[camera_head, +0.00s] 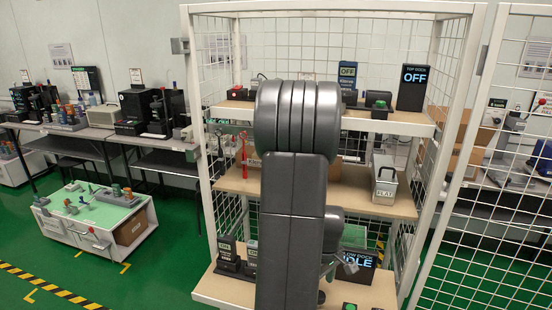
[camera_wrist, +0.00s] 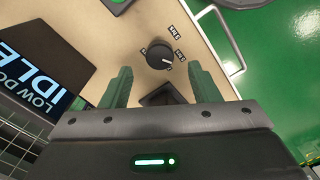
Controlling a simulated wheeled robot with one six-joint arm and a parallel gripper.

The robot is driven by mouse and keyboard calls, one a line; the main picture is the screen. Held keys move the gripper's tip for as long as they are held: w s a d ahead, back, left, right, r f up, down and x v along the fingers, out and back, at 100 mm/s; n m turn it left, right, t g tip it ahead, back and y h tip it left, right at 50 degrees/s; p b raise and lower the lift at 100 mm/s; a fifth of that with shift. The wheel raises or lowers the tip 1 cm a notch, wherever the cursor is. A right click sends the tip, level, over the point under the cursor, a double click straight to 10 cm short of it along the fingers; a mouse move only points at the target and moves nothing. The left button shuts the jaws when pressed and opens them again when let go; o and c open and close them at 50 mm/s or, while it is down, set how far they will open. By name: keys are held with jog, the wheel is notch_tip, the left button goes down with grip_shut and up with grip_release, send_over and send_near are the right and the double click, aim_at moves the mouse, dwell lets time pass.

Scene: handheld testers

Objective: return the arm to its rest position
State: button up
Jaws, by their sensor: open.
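My arm (camera_head: 292,190) stands upright in the middle of the head view, in front of the shelf rack. In the wrist view my gripper (camera_wrist: 159,72) is open, its two green fingers apart with nothing held between them. A black rotary knob (camera_wrist: 159,55) with small labels around it sits on the tan lower shelf (camera_wrist: 125,40), just beyond the fingertips. A dark block (camera_wrist: 163,95) lies partly hidden between the fingers. The low dock display (camera_wrist: 28,75) reads IDLE; it also shows in the head view (camera_head: 358,268), partly behind my arm.
The white rack frame (camera_head: 205,150) and wire mesh panels (camera_head: 490,180) surround the shelves. The top dock display (camera_head: 412,87) reads OFF. A grey box (camera_head: 384,184) stands on the middle shelf. Handheld testers (camera_head: 228,254) stand lower left. Green floor (camera_head: 165,265) is open at left.

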jog(key=shift+r, duration=2.9)
